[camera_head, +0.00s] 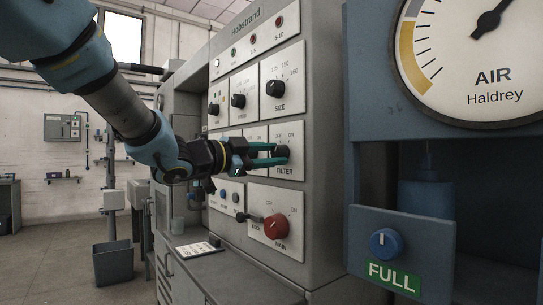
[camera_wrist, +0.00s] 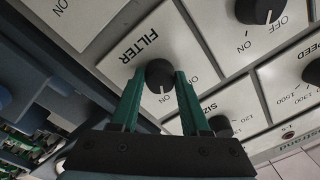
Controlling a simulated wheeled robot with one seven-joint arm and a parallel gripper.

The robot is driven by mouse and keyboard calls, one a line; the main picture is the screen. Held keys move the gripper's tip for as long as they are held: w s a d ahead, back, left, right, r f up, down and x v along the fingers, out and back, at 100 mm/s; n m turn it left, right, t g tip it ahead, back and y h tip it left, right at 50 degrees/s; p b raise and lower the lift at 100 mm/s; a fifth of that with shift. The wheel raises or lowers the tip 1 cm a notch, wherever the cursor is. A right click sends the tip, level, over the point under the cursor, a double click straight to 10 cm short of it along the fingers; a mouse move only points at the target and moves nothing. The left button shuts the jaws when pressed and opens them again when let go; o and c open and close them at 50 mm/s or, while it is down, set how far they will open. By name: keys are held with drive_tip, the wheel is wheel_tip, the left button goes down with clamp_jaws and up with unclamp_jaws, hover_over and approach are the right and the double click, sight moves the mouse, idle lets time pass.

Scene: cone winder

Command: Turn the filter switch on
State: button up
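The filter switch (camera_head: 282,151) is a black round knob on a pale plate marked FILTER, on the grey machine front. It also shows in the wrist view (camera_wrist: 159,75). Its white mark points toward the label that reads ON in the wrist view. My gripper (camera_head: 268,154) reaches it from the left in the head view. In the wrist view the teal fingertips (camera_wrist: 160,76) sit on either side of the knob, with no clear gap, and appear closed on it. In the head view the fingers partly cover the knob and its mark is not readable.
The SIZE knob (camera_head: 275,88) sits above the filter plate and the red MAIN knob (camera_head: 275,227) below it. A blue-grey unit with an AIR gauge (camera_head: 480,50) and a FULL plate with a blue knob (camera_head: 384,243) stands close on the right.

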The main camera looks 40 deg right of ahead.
drive_tip(key=o, duration=0.5)
drive_tip(key=shift+c, duration=0.2)
drive_tip(key=a+b, duration=0.1)
drive_tip(key=a, duration=1)
drive_tip(key=shift+w+f+b, duration=0.2)
drive_tip(key=shift+b, duration=0.15)
drive_tip(key=shift+d, duration=0.1)
